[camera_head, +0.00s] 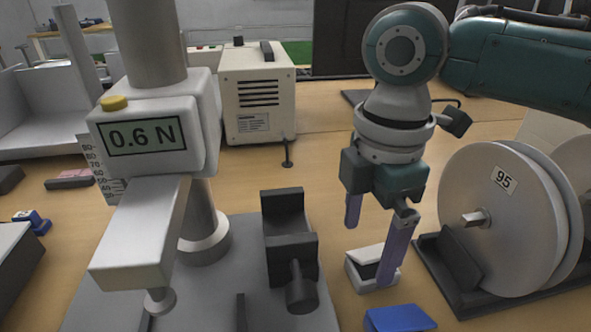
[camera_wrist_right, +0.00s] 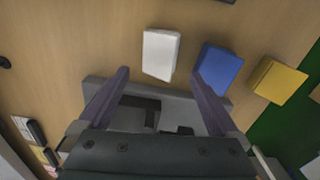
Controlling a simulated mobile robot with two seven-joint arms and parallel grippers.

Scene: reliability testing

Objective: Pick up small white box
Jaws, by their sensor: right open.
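The small white box (camera_head: 361,280) sits on the wooden table below my right gripper (camera_head: 369,254), left of the round discs. One finger partly covers it in the head view, and a dark patch shows on it. My right gripper is open and points down, its two purple fingers apart. In the right wrist view, a white box (camera_wrist_right: 160,53) lies just beyond the tips of the open gripper (camera_wrist_right: 160,76), lined up with the gap. Nothing is held. I cannot tell how high the fingertips are above the box. My left gripper is not in view.
A blue box (camera_head: 400,318) lies close to the white box; the right wrist view also shows a yellow box (camera_wrist_right: 278,80). A force tester stand with a display (camera_head: 142,137) and a dark clamp (camera_head: 290,245) stand left. Large grey discs (camera_head: 500,220) stand right.

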